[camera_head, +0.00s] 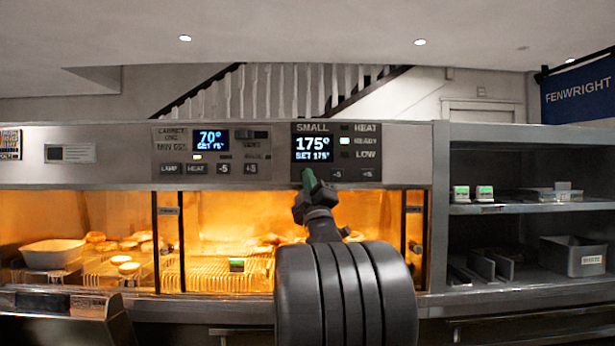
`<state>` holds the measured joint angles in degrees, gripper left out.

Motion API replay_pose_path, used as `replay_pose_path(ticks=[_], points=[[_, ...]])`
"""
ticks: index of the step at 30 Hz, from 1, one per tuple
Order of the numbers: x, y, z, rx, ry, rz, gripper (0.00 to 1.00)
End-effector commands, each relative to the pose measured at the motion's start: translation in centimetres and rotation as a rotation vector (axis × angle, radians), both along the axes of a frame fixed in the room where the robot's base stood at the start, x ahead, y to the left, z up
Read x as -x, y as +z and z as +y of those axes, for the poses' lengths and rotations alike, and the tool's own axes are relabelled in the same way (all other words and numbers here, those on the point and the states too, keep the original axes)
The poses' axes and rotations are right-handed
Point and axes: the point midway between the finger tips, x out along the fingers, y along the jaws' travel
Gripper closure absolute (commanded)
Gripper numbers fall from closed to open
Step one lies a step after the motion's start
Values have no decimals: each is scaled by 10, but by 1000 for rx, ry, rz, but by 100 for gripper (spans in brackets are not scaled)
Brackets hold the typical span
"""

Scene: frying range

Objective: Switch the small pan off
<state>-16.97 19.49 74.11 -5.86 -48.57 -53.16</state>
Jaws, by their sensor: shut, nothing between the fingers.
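The control panel marked SMALL (336,152) is on the upper front of the range, right of the picture's centre. Its display (312,148) reads 175° with SET 175° below. The READY lamp (345,141) is lit; HEAT and LOW look dark. Two buttons show along its lower edge, one of them the button (337,174) just right of my gripper. My gripper (309,179) is shut and empty, its tip in front of the panel's lower left, just under the display. It hides whatever control is there. I cannot tell whether it touches the panel.
A cabinet panel (211,153) reading 70° is to the left, with its own buttons. Steel shelves (530,208) at right hold small boxes and a grey bin (572,256).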

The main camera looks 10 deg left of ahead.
Motion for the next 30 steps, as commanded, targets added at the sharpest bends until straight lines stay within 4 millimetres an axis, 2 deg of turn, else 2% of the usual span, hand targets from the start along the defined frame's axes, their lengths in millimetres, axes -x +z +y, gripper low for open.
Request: replay_pose_path(ticks=[16,30], points=[[0,0,0,0,0,0,100],[-9,0,2,0,0,0,100]])
